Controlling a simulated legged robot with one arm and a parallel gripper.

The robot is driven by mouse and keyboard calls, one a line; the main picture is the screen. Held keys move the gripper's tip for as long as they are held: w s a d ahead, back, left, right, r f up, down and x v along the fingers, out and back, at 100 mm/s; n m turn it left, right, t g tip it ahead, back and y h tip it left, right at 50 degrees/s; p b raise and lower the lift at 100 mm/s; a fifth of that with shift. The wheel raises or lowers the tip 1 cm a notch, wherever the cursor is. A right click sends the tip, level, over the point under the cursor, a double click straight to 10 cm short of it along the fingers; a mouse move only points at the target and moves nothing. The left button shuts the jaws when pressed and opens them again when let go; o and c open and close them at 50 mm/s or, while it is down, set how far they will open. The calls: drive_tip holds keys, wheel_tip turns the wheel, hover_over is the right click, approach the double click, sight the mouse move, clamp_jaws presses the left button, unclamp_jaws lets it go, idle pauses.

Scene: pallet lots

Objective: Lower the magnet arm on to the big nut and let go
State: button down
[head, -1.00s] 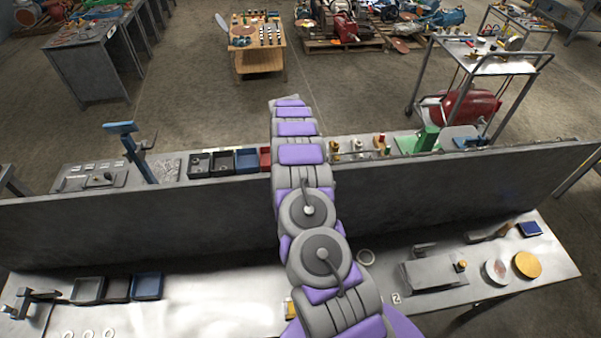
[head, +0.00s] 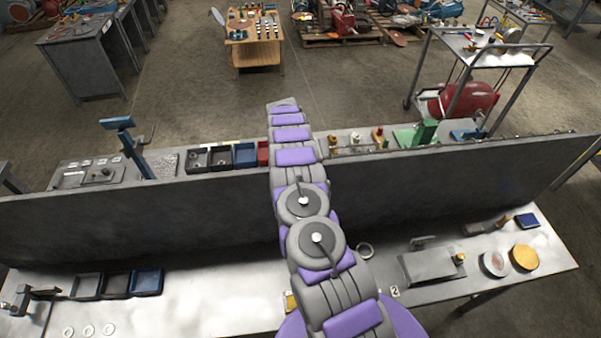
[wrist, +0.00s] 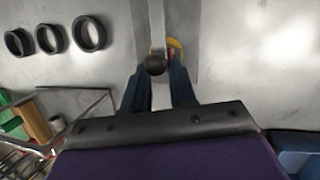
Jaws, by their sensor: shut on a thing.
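In the wrist view my gripper (wrist: 160,80) has its two dark blue fingers closed around a round black knob (wrist: 154,65). The knob sits at the end of a narrow grey bar (wrist: 157,22), which looks like the magnet arm and runs away above a grey strip. A yellow piece (wrist: 175,47) shows just right of the bar, partly hidden by it and the finger. I cannot make out the big nut or whether anything touches it. In the head view my arm reaches over the grey partition, and my gripper is hidden behind it.
Three dark rings (wrist: 48,39) lie left on the pale bench in the wrist view. The partition (head: 130,215) crosses the head view.

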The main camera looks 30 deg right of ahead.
drive_tip(key=shift+s+f, duration=0.1)
drive_tip(key=shift+f, duration=0.25)
drive_tip(key=c, duration=1.1)
unclamp_jaws()
drive_tip(key=shift+o, duration=0.7)
drive_tip(key=shift+s+f, duration=0.1)
drive_tip(key=shift+s, duration=0.05)
drive_tip(key=shift+r, duration=0.25)
drive_tip(key=d+p+v, duration=0.1)
drive_tip(key=p+v, duration=0.1)
drive_tip(key=v, duration=1.5)
drive_tip(key=shift+w+a+r, duration=0.2)
drive_tip(key=shift+w+r, duration=0.05)
drive_tip(key=shift+w, duration=0.15)
